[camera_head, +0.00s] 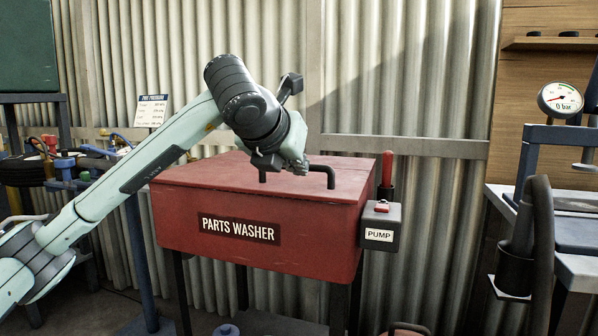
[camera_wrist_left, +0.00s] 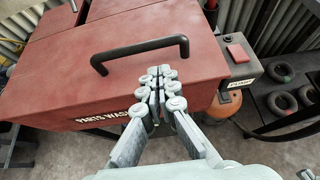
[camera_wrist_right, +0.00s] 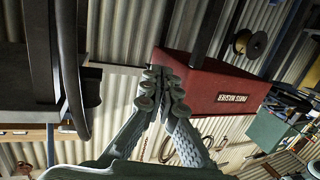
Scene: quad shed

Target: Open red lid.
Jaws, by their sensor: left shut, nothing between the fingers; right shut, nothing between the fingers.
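The red parts washer (camera_head: 180,215) stands on dark legs, its red lid (camera_head: 345,172) lying flat and closed on top. A black bar handle (camera_head: 328,170) rises from the lid, partly hidden behind my left arm. The left wrist view shows the lid (camera_wrist_left: 150,70) and the whole handle (camera_wrist_left: 140,49). My left gripper (camera_wrist_left: 158,82) is shut and empty, its fingertips just on the near side of the handle; whether they touch the lid is unclear. My right gripper (camera_wrist_right: 162,80) is shut and empty, away from the washer (camera_wrist_right: 215,90), and out of the head view.
A pump box (camera_head: 381,225) with a red button is fixed at the washer's right side, a red-handled tool (camera_head: 387,170) behind it. A bench with a blue press frame and gauge (camera_head: 560,99) stands at right. A corrugated wall (camera_head: 400,80) is behind.

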